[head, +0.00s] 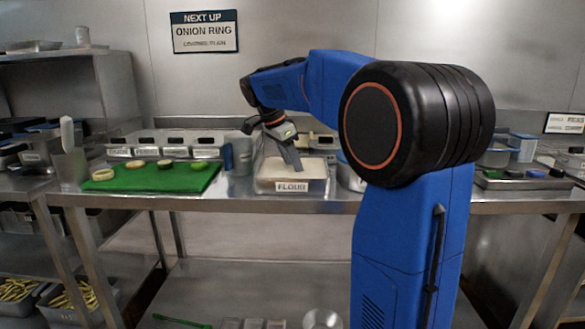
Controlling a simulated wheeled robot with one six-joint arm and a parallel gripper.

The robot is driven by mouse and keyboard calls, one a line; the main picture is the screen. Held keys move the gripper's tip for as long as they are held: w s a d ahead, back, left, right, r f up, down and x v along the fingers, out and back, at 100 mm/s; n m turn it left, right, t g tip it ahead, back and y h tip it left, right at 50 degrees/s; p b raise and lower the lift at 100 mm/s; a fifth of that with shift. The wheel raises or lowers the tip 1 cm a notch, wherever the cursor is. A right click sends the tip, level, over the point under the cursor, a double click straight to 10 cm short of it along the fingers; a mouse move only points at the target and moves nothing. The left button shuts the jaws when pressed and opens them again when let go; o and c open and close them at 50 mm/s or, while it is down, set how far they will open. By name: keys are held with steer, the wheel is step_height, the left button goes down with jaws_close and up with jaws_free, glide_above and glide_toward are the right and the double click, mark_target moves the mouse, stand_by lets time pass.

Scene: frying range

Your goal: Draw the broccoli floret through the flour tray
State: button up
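The flour tray (292,187) is a shallow metal tray of pale flour with a "FLOUR" label on its front, standing on the steel counter. My gripper (291,162) points down over the tray, its fingertips close to the flour. I cannot tell whether they touch it. The fingers look like one grey shape from this side, so their opening does not show. I cannot make out a broccoli floret at the fingertips or elsewhere in this view.
A green board (152,178) with several round pieces lies on the counter at left. Labelled metal bins (165,143) stand behind it. A metal container (240,155) stands close to the tray's left side. A wall sign (204,31) reads "ONION RING".

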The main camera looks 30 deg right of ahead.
steer(key=shift+a, duration=1.3)
steer(key=shift+d, duration=0.15)
steer(key=shift+d, duration=0.55)
steer(key=shift+r, duration=4)
steer(key=shift+r, duration=0.15)
steer(key=shift+r, duration=1.35)
